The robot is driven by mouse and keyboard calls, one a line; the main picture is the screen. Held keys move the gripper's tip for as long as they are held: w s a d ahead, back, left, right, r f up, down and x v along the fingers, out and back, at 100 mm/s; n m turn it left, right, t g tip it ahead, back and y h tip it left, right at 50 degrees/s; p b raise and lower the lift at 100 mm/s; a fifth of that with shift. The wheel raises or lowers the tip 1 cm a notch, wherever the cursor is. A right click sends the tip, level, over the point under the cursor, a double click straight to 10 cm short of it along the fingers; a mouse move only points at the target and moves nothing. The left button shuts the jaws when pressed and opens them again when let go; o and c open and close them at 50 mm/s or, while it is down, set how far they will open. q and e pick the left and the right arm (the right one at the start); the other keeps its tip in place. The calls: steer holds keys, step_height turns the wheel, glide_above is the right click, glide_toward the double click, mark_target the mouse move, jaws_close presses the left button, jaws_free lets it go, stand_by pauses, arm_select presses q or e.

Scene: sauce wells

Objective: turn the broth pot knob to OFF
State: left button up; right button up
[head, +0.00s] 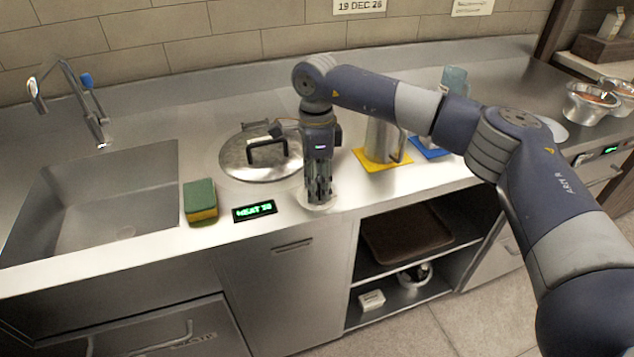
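The broth pot (237,166) is set in the counter, with a round steel lid and a black handle. A small display (254,211) in front of it glows green and reads "HEAT" with a number that I cannot read surely. A pale round dial (329,205) lies to the right of the display, near the counter's front edge. My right gripper (319,198) points straight down over this dial, and its fingers hide the dial's middle. I cannot tell whether the fingers grip a knob there or how the knob is turned. My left gripper is not in view.
A green and yellow sponge (200,201) lies left of the display, beside the sink (110,205). A steel jug (380,138) stands on a yellow mat (372,164) right of my gripper. A blue mat (428,152) lies farther right. Open shelves are below.

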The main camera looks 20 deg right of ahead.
steer(key=shift+o, duration=0.9)
steer(key=shift+r, duration=0.15)
step_height(320, 180, up, 12)
steer(key=shift+w, duration=0.35)
steer(key=shift+s+d+f, duration=0.1)
steer(key=shift+f, duration=0.15)
